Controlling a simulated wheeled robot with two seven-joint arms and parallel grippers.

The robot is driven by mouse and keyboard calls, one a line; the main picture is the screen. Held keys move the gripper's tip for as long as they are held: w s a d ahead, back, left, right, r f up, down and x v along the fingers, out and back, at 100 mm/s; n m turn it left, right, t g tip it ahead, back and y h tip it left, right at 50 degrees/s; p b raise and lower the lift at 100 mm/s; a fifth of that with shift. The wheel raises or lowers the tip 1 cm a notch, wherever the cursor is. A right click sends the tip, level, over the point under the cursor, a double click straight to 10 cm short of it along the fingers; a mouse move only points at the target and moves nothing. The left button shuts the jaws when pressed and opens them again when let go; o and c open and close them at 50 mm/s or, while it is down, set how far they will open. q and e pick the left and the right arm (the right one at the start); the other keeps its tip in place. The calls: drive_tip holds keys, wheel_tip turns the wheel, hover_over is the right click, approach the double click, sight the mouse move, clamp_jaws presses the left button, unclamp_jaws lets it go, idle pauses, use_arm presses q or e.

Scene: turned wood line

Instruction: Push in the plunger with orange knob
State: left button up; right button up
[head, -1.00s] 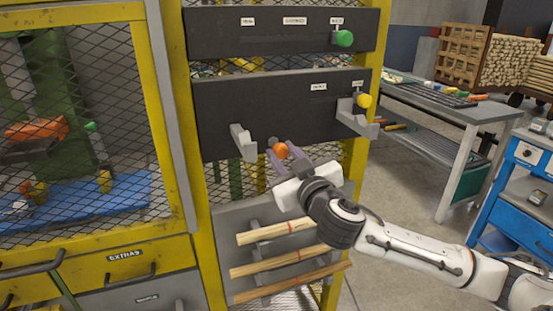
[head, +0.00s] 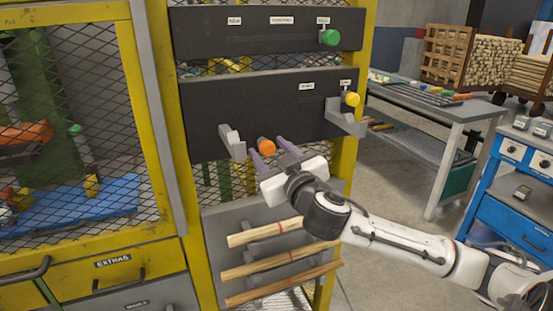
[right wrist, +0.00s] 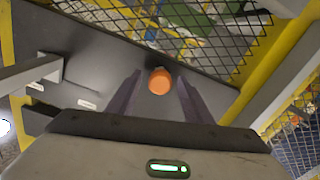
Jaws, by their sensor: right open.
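The orange knob (head: 266,145) sits at the lower part of the dark middle panel (head: 225,105), between two grey brackets. My right gripper (head: 271,154) is open, with its purple fingers on either side of the knob, just in front of it. In the right wrist view the knob (right wrist: 159,81) lies centred between the fingertips (right wrist: 158,92), with a visible gap on both sides. The plunger's rod is hidden behind the knob. My left gripper is not in view.
A grey bracket (head: 231,143) stands left of the knob and another (head: 345,118) stands to the right, near a yellow knob (head: 352,98). A green knob (head: 330,37) is on the upper panel. Wooden rods (head: 280,255) rest on a rack below the gripper.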

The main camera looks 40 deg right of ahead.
drive_tip(key=v, duration=0.9)
drive_tip(key=shift+s, duration=0.3)
drive_tip(key=shift+a+r, duration=0.1)
